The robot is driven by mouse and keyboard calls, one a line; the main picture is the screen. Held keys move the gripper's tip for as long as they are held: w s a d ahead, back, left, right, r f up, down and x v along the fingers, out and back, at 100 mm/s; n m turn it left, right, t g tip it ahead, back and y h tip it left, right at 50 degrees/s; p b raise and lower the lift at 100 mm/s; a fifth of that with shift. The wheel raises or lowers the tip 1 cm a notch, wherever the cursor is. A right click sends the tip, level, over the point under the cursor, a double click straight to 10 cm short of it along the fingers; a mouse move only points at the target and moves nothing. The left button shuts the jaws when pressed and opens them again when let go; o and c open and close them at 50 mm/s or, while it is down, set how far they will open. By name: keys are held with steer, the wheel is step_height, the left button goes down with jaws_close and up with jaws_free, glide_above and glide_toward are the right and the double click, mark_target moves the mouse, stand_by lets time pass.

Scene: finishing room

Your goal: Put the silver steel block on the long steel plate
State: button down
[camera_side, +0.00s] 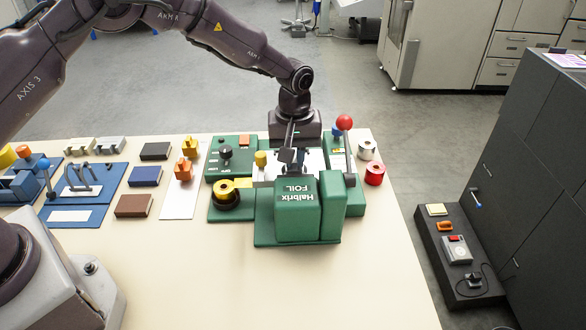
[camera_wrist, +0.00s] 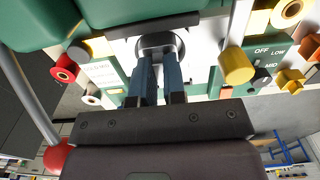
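My gripper (camera_side: 291,155) is low over the middle of the green foil machine (camera_side: 296,212). In the wrist view its two dark fingers (camera_wrist: 160,62) stand close together with a narrow gap, their tips at a dark round part with a pale centre (camera_wrist: 160,42). I cannot tell whether they grip it. Two grey notched blocks lie at the table's back left; the right one (camera_side: 110,145) looks silver, the left one (camera_side: 79,147) greener. I cannot tell for sure which is the steel block. A long pale plate (camera_side: 179,207), possibly the steel one, lies left of the machine with yellow and orange pieces at its back.
Black (camera_side: 155,151), blue (camera_side: 145,176) and brown (camera_side: 134,205) blocks lie left of the pale plate. A lever with a red ball (camera_side: 344,122) rises on the machine's right. White (camera_side: 367,149) and red (camera_side: 374,174) rolls stand beyond it. The table front is clear.

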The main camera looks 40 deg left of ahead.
steer(key=shift+r, duration=3.8)
steer(key=shift+a, duration=0.3)
steer(key=s+a+f+n, duration=0.2)
steer(key=s+a, duration=1.2)
steer(key=a, duration=0.2)
steer(key=shift+s+a+f+m, duration=0.1)
steer(key=shift+s+f+m, duration=0.25)
steer(key=shift+s+f, duration=1)
steer(key=shift+s+f+m, duration=0.3)
steer(key=shift+s+f, duration=0.05)
steer(key=shift+f, duration=1.9)
steer(key=shift+s+a+f+m, duration=0.1)
steer(key=shift+s+f+m, duration=0.25)
steer(key=shift+s+f, duration=1)
